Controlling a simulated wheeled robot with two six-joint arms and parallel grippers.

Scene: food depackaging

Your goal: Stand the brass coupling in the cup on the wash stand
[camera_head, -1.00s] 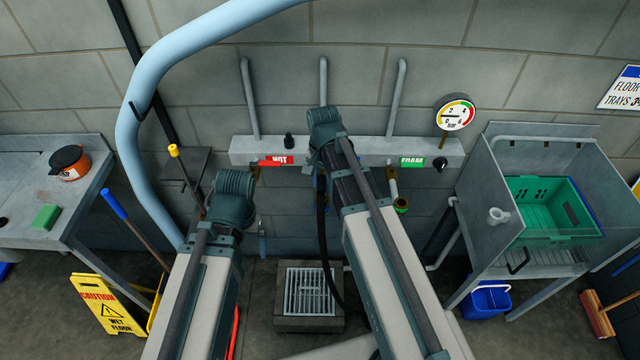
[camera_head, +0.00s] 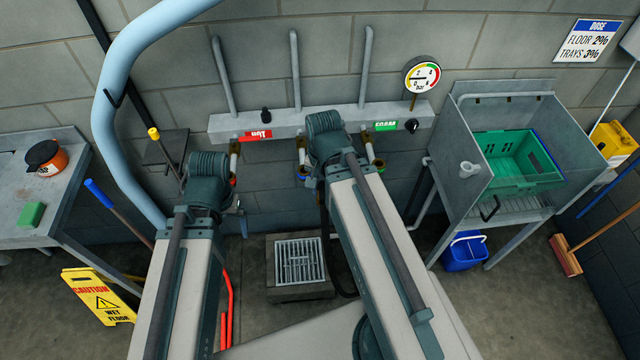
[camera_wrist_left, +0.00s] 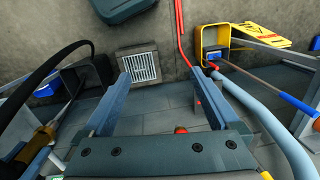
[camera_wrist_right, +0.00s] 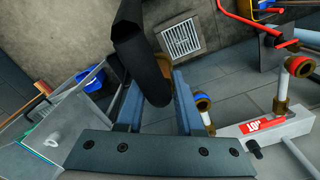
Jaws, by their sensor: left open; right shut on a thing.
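My right gripper (camera_wrist_right: 158,105) is shut on a black hose (camera_wrist_right: 140,50). A brass-coloured piece (camera_wrist_right: 182,92) shows beside the hose, partly behind a finger; I cannot tell whether it is the coupling on the hose's end. In the head view my right wrist hides this gripper. My left gripper (camera_wrist_left: 158,90) is open and empty over the floor. A small grey cup (camera_head: 470,168) stands at the left side of the metal wash stand (camera_head: 474,140), to the right of both grippers.
A wall manifold (camera_head: 345,124) with HOT and FOAM labels and brass outlets is just beyond my wrists. A green crate (camera_head: 500,180) sits in the wash stand, a blue bucket (camera_head: 464,252) below. A floor drain (camera_head: 299,262) and yellow sign (camera_head: 98,296) are low down.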

